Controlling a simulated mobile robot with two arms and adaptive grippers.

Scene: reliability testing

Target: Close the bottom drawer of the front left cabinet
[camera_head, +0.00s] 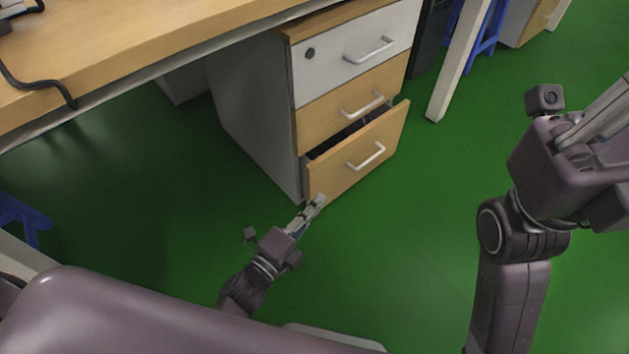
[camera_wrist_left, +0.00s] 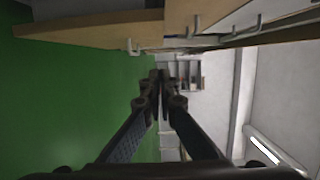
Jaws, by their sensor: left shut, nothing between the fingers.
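The cabinet (camera_head: 252,115) under the desk has a white top drawer, a wooden middle drawer and a wooden bottom drawer. The bottom drawer (camera_head: 335,170) stands partly open, with a dark gap behind its front panel. Its silver handle (camera_head: 367,157) is on the front. My left gripper (camera_head: 318,200) is shut and empty, low near the left lower corner of the drawer front; I cannot tell if it touches. In the left wrist view the left gripper's fingers (camera_wrist_left: 160,78) are together, with the wooden drawer front (camera_wrist_left: 85,32) above them. My right arm is at the right; its fingers are out of frame.
The wooden desk (camera_head: 110,50) extends above the cabinet, with a black cable (camera_head: 40,85) hanging over its edge. A white desk leg (camera_head: 458,65) stands right of the cabinet. The green floor (camera_head: 400,230) before the cabinet is clear.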

